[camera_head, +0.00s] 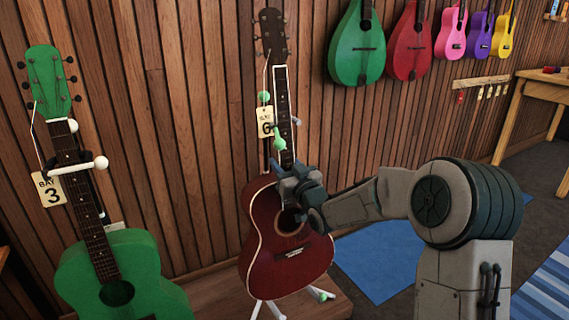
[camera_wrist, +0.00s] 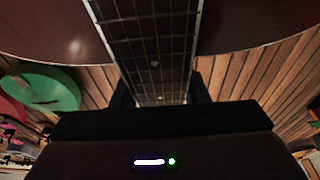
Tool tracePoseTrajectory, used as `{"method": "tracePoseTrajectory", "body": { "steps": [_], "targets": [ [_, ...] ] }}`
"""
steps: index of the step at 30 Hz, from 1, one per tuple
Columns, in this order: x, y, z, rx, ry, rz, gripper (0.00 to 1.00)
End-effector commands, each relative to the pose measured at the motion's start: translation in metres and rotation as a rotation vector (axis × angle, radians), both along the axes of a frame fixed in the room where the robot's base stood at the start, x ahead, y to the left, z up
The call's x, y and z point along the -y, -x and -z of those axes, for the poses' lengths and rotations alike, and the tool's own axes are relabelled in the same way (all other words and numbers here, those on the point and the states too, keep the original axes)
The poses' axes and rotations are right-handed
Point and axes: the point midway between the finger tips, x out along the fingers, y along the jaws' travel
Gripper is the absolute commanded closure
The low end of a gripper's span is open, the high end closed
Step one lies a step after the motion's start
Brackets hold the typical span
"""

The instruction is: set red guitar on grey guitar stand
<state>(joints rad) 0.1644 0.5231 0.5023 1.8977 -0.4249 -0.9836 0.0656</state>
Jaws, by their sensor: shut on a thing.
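The red guitar (camera_head: 290,262) stands nearly upright in front of the wood wall, tilted slightly, its dark headstock (camera_head: 272,35) at the top. My gripper (camera_head: 300,186) is shut on its neck near where it joins the body. The wrist view shows the fretted neck (camera_wrist: 150,45) between the dark fingers (camera_wrist: 160,92). A grey stand (camera_head: 320,292) with green tips shows its feet below the guitar and green-tipped arms beside the neck. A tag (camera_head: 265,122) hangs by it. The guitar hides most of the stand; I cannot tell whether its body rests on it.
Several colourful instruments hang on the wall, including a green one (camera_head: 357,48). A blue mat (camera_head: 385,262) and a wooden table (camera_head: 540,88) lie to the right.

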Motion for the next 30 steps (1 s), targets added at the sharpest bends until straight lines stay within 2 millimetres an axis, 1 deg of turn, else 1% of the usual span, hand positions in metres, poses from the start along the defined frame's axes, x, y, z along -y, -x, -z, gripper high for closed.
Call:
{"method": "tracePoseTrajectory", "body": {
  "steps": [2,30],
  "targets": [
    [-0.001,0.0,0.0,0.008,-0.003,-0.001,1.0],
    [-0.002,-0.002,0.037,0.009,-0.003,-0.001,1.0]
  ]
}}
